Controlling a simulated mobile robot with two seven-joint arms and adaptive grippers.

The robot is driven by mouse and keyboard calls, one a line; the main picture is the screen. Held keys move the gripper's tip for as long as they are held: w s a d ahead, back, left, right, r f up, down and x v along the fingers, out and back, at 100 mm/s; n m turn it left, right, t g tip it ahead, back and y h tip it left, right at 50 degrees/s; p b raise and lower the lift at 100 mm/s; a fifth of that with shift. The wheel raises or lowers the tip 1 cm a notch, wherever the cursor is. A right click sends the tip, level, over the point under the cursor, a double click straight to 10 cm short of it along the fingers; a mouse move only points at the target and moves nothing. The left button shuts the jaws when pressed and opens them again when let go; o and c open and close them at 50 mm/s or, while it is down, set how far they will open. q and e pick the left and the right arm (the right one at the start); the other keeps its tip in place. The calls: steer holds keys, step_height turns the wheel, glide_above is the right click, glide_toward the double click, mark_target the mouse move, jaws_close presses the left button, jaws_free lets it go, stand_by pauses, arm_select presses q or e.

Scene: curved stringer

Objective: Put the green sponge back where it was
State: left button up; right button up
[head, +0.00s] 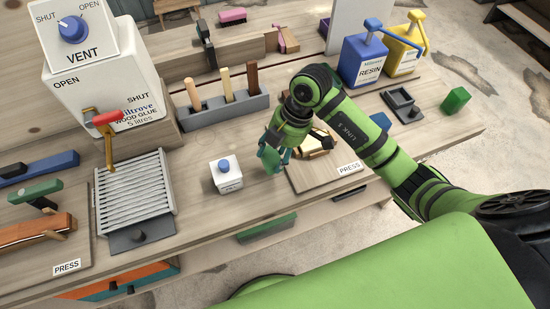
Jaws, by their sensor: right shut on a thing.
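A green block (456,100), which looks like the green sponge, sits at the right end of the bench, beyond my right arm. My right gripper (270,161) points down over the bench, between the small white box with a blue knob (226,173) and the right press board (318,178). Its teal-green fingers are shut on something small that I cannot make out. The gripper is apart from the green block. My left gripper is not in view.
A white glue dispenser (92,82) and ribbed plate (133,192) stand at left. A grey holder (222,112) has upright handles. Blue (364,60) and yellow (403,50) bottles stand behind my forearm. A dark tray (402,106) lies left of the green block.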

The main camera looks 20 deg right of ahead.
mark_target(279, 156)
step_height(279, 156, down, 3)
steer(key=shift+f+p, duration=0.2)
steer(key=shift+p, duration=0.3)
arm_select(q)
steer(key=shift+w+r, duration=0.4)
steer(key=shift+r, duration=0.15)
arm_select(e)
steer(key=shift+f, duration=0.35)
steer(key=shift+f, duration=0.1)
steer(key=o, duration=1.1)
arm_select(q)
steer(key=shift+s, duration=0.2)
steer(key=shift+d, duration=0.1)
